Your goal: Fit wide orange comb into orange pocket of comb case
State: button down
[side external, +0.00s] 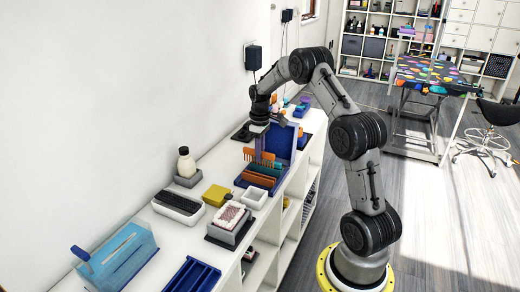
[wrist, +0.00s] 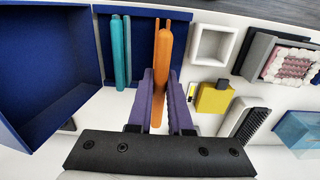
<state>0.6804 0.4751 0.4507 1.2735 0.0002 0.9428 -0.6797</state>
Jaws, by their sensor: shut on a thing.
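The blue comb case stands open on the white counter. Its upright lid (side external: 281,141) also shows at left in the wrist view (wrist: 45,60). Teal strips (wrist: 121,50) stand in the case; teal also shows in the side view (side external: 262,170). My gripper (wrist: 160,88), with purple fingers, is shut on the wide orange comb (wrist: 163,62), seen edge-on over the case. In the side view its orange teeth (side external: 250,154) show above the case. A low orange strip (side external: 257,180) lies along the case front, probably the orange pocket. Whether the comb's lower edge is inside it is hidden.
A white square tray (side external: 255,197), yellow block (side external: 215,195), grey stand with a pink-and-white brush (side external: 230,218) and black-bristled brush (side external: 178,205) stand nearby. A bottle (side external: 186,162) is by the wall.

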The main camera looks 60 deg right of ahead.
jog(key=shift+f, duration=1.75)
jog(key=shift+f, duration=1.8)
jog(key=c, duration=0.8)
grip_release()
jog(key=shift+f, duration=0.1)
jog(key=shift+o, duration=0.2)
notch_tip(320, 180, up, 14)
jog(key=shift+f, duration=0.1)
